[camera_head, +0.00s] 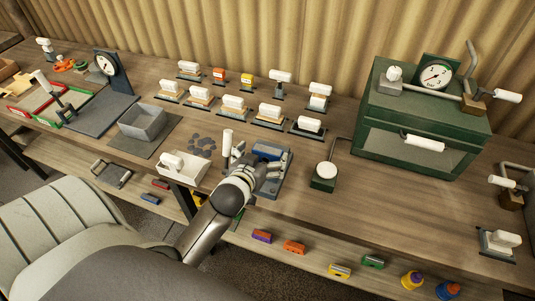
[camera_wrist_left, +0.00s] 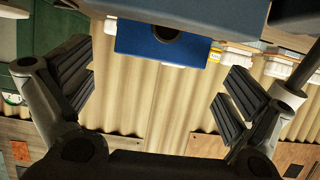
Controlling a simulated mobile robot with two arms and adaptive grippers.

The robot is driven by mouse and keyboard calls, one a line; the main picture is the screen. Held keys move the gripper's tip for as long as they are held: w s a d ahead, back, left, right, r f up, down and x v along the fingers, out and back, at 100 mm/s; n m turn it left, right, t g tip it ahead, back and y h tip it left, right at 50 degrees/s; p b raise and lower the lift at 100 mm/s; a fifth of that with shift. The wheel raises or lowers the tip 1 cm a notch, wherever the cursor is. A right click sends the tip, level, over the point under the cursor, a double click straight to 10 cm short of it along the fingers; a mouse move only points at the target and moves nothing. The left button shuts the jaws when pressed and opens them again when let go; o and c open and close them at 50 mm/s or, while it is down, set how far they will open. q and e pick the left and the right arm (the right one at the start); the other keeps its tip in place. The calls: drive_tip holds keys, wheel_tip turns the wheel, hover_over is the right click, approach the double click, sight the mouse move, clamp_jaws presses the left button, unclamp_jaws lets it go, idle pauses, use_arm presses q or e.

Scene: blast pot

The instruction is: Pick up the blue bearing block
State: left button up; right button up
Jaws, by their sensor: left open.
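The blue bearing block (camera_head: 267,151) sits on a grey fixture plate (camera_head: 262,191) near the front middle of the bench. In the left wrist view a blue block face with a dark round hole (camera_wrist_left: 150,42) shows at the top, under a larger grey-blue part (camera_wrist_left: 190,12). My left gripper (camera_head: 266,165) is open, right at the front of the block in the head view. In the left wrist view its two fingers (camera_wrist_left: 157,78) stand wide apart, with the blue face between and beyond them. No contact is visible. My right gripper is not in view.
A white-handled upright lever (camera_head: 227,143) stands just left of the gripper. A round white button on a green box (camera_head: 325,175) is to the right. A green cabinet with a gauge (camera_head: 420,120) stands back right. White-handled blocks (camera_head: 234,103) fill the back. A grey bin (camera_head: 143,122) is left.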

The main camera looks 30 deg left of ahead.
sight(268, 150)
use_arm(q)
drive_tip(key=shift+p+x, duration=0.5)
drive_tip(key=shift+x, duration=1.8)
drive_tip(key=shift+s+f, duration=0.1)
drive_tip(key=c, duration=1.2)
drive_tip(key=shift+c, duration=0.5)
